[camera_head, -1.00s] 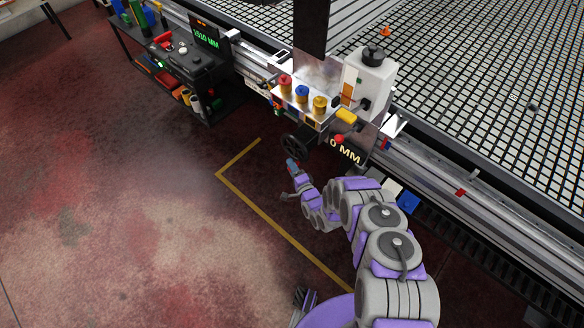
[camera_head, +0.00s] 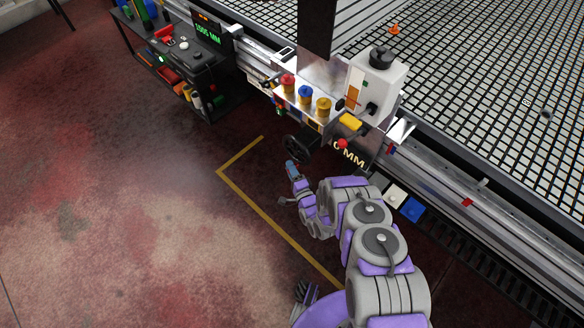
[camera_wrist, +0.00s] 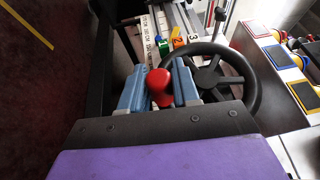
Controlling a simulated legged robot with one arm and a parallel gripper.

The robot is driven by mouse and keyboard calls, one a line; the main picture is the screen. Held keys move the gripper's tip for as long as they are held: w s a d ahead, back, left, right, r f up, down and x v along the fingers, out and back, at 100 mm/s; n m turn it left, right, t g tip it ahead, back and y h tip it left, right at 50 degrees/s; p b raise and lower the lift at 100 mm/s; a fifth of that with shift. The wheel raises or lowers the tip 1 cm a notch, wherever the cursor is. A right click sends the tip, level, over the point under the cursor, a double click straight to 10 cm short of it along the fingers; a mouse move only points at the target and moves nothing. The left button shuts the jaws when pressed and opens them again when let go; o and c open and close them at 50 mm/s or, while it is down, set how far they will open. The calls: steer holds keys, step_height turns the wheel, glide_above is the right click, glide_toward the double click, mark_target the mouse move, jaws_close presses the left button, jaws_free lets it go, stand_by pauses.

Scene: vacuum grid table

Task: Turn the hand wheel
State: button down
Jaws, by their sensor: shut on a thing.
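The hand wheel (camera_head: 304,141) is a black spoked wheel on the front of the machine carriage, below the row of coloured buttons. It fills the right middle of the wrist view (camera_wrist: 252,98). A red knob (camera_wrist: 160,88) sits at the left side of its rim. My gripper (camera_head: 291,166) is at the lower left of the wheel in the head view. Its two blue fingers lie on both sides of the red knob in the wrist view, shut on it. The knob's joint to the rim is hidden.
Red, blue and yellow buttons (camera_head: 305,94) sit above the wheel. A red-tipped lever (camera_head: 342,143) is to its right. A rail (camera_head: 470,200) runs along the grid table (camera_head: 500,90). A black cart (camera_head: 222,98) stands at left. The floor left of my arm is clear.

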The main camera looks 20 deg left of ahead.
steer(key=shift+d+f, duration=0.1)
steer(key=shift+f, duration=0.05)
steer(key=c, duration=1)
jaws_free()
steer(key=shift+w, duration=0.1)
steer(key=shift+c, duration=0.2)
steer(key=shift+o, duration=0.6)
